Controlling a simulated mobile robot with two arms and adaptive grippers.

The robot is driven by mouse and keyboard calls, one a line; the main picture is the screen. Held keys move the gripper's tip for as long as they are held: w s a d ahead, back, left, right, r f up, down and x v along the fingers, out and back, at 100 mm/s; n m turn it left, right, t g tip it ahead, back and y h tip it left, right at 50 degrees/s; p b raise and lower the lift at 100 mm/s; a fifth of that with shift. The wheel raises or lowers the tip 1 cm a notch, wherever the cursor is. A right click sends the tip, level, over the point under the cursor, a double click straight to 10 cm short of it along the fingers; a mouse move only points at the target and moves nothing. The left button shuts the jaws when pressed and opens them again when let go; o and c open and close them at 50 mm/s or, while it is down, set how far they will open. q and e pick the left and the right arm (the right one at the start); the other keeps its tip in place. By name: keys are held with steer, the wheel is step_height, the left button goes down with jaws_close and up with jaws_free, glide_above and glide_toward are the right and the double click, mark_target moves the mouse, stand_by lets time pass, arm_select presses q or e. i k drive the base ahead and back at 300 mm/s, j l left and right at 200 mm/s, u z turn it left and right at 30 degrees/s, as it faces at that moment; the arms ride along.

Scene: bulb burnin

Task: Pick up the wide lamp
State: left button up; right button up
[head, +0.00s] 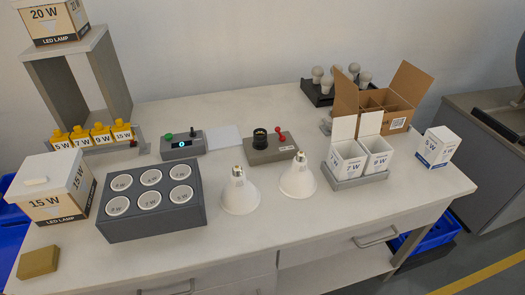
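Two wide white lamps stand on the workbench in the head view, both with the flared face down and the screw cap up. One wide lamp (240,195) is just right of the dark grey socket block. The other wide lamp (298,179) stands a little farther right and back, close to the first. I cannot tell from the picture which one the task names. Neither of my grippers shows in this view.
The socket block (152,226) bounds the lamps on the left, the open white cartons (347,164) on the right, and a grey test socket (271,150) behind. The bench top (300,225) in front is clear. A 15 W box (53,190) stands far left.

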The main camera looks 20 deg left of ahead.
mark_target(240, 196)
steer(key=k+j+z, duration=0.25)
steer(key=j+z, duration=0.15)
steer(key=j, duration=0.15)
steer(key=k+j+z, duration=0.75)
steer(key=i+j, duration=0.1)
steer(key=j, duration=0.05)
